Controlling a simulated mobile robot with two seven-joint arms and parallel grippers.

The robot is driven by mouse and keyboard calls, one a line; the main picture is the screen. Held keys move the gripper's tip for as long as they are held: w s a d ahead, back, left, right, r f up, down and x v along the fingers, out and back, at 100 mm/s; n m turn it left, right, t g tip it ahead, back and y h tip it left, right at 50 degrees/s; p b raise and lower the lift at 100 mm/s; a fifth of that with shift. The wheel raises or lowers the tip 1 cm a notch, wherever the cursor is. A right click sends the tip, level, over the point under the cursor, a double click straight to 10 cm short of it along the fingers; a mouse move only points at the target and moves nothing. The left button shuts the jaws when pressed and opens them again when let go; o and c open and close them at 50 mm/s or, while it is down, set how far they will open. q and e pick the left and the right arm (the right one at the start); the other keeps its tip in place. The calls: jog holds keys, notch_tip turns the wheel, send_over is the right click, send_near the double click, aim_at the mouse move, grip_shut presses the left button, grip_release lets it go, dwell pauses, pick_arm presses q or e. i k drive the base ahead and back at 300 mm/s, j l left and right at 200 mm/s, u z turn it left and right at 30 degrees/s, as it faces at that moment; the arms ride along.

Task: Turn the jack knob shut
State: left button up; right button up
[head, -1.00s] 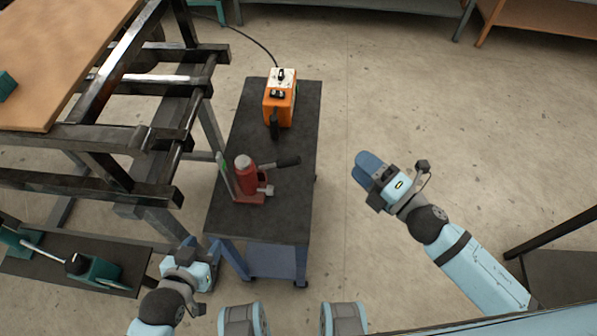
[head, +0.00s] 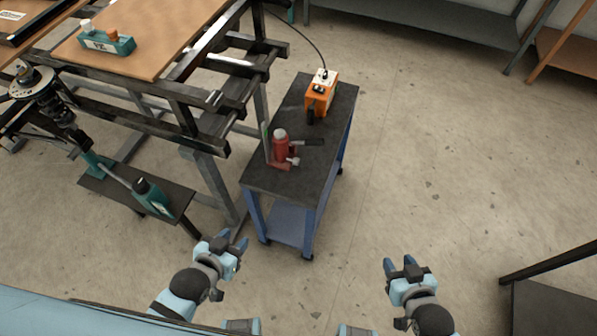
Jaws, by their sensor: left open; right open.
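A red bottle jack (head: 280,147) stands upright on the near half of a dark-topped cart (head: 262,179). A dark handle (head: 307,141) sticks out to its right. A small pale knob (head: 293,161) shows low on its right side. My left gripper (head: 232,241) is open and empty, below and left of the cart's near end. My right gripper (head: 402,262) is open and empty over bare floor, to the right of the cart and nearer to me. Neither gripper touches the jack.
An orange box (head: 320,95) with a cable stands at the cart's far end. A dark metal frame bench (head: 187,120) stands close along the cart's left. A low dark table (head: 185,195) holds a teal tool (head: 152,197). Floor right of the cart is clear.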

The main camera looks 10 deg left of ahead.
aim_at(296, 162)
jog(key=k+u, duration=0.2)
jog(key=u, duration=2.9)
jog(key=k+l+u, duration=0.1)
jog(key=u, duration=0.3)
jog(key=k+l+u, duration=0.15)
jog(key=u, duration=0.25)
jog(key=k+l+u, duration=0.1)
jog(key=u, duration=0.25)
jog(key=k+l, duration=0.2)
jog(key=k, duration=0.4)
jog(key=k+l, duration=0.15)
jog(key=k, duration=0.45)
jog(key=k+l, duration=0.2)
jog(key=k, duration=0.4)
jog(key=k+l, duration=0.2)
jog(key=k, duration=0.4)
jog(key=k+l, duration=0.2)
jog(key=k, duration=0.4)
